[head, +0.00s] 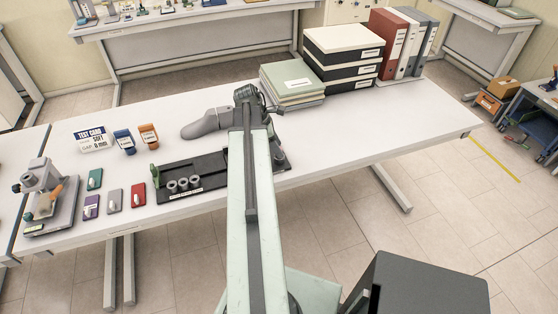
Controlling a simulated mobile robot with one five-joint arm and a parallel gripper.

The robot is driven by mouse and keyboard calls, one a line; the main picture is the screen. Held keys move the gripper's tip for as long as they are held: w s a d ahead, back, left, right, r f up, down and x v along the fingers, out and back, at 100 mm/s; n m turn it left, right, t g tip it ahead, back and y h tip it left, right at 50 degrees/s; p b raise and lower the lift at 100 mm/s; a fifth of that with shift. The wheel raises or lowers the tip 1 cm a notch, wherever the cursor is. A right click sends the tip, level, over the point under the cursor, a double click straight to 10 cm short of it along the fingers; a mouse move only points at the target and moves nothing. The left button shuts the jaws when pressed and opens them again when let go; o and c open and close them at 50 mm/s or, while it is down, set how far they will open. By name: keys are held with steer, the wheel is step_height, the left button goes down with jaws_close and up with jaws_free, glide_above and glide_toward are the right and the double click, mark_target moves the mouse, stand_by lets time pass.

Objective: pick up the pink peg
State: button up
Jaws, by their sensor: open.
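I cannot make out a pink peg in the head view. A black rack (208,165) lies on the white table, with a green upright piece (154,171) at its left end and several grey cylinders (183,185) along its front. My arm crosses in front of the rack and hides its middle. My gripper (262,100) is at the far end of the arm, above the table behind the rack. It is small and partly hidden by the wrist; it is open, and I see nothing held in it.
A grey shoe form (208,124) lies left of my arm. Coloured blocks, a test card (91,138) and a small instrument (48,195) are at left. Stacked folders (291,80), black trays (342,55) and binders (398,45) stand behind. The table's right part is clear.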

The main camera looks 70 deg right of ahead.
steer(key=shift+s+d+f, duration=0.1)
steer(key=shift+f, duration=0.5)
steer(key=shift+r, duration=0.2)
jaws_close()
